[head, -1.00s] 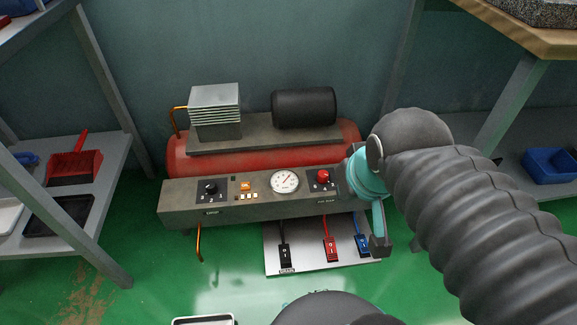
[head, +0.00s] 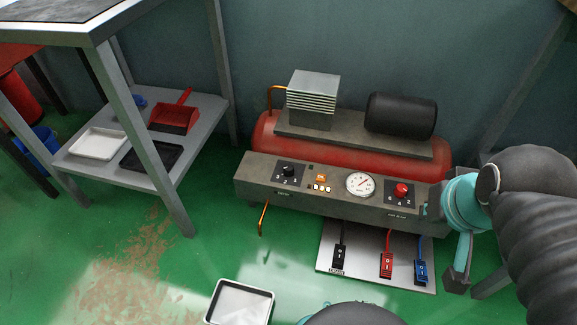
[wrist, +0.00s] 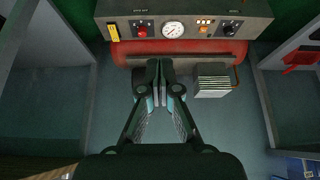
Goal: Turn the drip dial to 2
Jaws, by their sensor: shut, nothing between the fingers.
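The drip dial is a black knob (head: 288,171) on a dark plate at the left end of the compressor's grey control panel (head: 330,195). Numbers surround it, but its pointer setting is too small to read. In the wrist view the panel is upside down, with the same dial (wrist: 232,27) at the upper right. My gripper (wrist: 160,68) is shut and empty, over the wall side of the red tank in that picture and apart from the dial. In the head view my arm's end is beside the panel's right end, far from the dial.
The panel also has orange and white buttons (head: 321,183), a gauge (head: 360,184) and a red knob (head: 402,190). Switches on a grey plate (head: 350,262) sit below. A shelf (head: 190,120) stands left; a white-rimmed tray (head: 240,302) is in front. Green floor is open between.

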